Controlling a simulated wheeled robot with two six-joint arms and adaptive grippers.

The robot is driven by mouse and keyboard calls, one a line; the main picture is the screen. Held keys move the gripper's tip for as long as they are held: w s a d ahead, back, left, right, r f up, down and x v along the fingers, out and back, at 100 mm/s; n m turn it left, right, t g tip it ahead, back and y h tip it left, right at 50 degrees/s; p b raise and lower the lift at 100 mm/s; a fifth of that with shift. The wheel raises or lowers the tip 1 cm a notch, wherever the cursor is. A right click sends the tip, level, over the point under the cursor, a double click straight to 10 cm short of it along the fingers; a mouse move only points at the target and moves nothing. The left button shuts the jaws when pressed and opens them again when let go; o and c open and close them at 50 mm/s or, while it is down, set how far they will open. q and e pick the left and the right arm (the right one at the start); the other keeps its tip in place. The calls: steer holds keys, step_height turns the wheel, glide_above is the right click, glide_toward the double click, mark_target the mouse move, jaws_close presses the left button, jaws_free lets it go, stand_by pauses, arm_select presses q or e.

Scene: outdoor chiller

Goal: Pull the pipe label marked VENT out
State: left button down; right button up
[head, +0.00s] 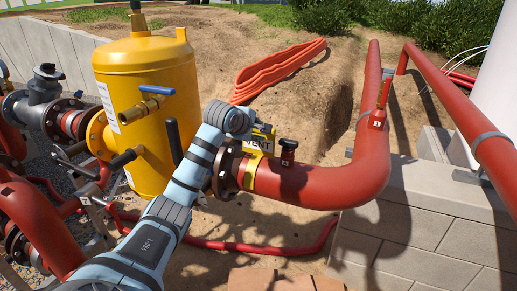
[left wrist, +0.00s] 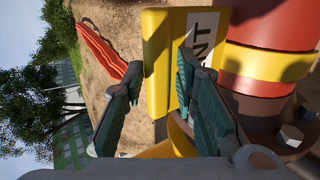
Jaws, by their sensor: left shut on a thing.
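The yellow pipe label marked VENT (head: 259,142) stands at the top of the red pipe near the flange, above a yellow band (head: 250,172). In the left wrist view the label (left wrist: 160,45) is a yellow plate with a white field and black letters, partly behind a finger. My left gripper (head: 250,128) is at the label's upper side. In the left wrist view its two fingers (left wrist: 158,78) stand on either side of the plate's edge, shut on it. I cannot tell whether the label still touches the pipe. My right gripper is not in view.
A yellow tank (head: 150,110) with a blue-handled valve stands left. A block wall (head: 420,235) is right. Open sand lies behind.

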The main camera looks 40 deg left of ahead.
arm_select(q)
steer(key=shift+r+p, duration=0.6)
steer(key=shift+p, duration=0.15)
step_height(320, 180, up, 6)
steer(key=p, duration=0.3)
steer(key=shift+w+r, duration=0.15)
steer(key=shift+w, duration=0.05)
steer(key=c, duration=2)
jaws_free()
jaws_close()
